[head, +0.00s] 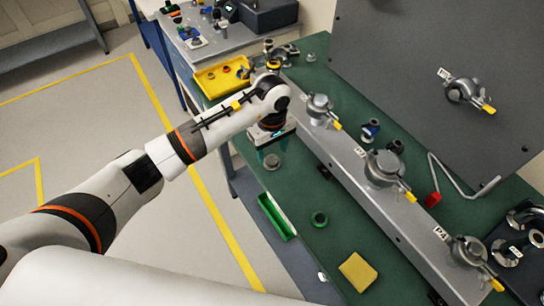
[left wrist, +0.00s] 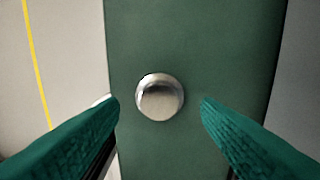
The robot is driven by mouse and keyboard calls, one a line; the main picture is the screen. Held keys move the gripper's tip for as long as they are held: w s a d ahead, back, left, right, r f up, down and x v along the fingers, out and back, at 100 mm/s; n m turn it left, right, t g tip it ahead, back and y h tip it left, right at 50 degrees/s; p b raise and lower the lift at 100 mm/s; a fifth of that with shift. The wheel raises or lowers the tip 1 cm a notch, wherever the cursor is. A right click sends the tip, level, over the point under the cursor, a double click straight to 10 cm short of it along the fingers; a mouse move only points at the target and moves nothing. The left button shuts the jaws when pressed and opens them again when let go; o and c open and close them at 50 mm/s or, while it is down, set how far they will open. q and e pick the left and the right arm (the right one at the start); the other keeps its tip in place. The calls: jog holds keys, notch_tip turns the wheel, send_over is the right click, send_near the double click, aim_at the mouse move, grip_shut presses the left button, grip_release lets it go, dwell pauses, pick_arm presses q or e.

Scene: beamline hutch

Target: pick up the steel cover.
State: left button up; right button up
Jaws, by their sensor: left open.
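The steel cover (left wrist: 160,97) is a small round, shiny metal disc lying on the green bench top (left wrist: 200,35). It shows in the middle of the left wrist view, and in the head view (head: 272,162) just below my left gripper. My left gripper (left wrist: 161,108) has two teal fingers, one on each side of the cover in the picture, spread wide and holding nothing. In the head view my left gripper (head: 268,145) points down at the bench near its left edge. The gap in height between fingertips and cover is hard to tell. My right gripper is not in view.
A yellow tray (head: 208,87) stands behind my left gripper. A grey rail (head: 340,182) with metal clamps (head: 384,168) runs along the right.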

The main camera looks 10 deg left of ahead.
aim_at(272, 159)
pick_arm(q)
notch_tip(272, 159, down, 2)
jog(key=shift+s+f, duration=0.1)
jog(key=shift+f, duration=0.3)
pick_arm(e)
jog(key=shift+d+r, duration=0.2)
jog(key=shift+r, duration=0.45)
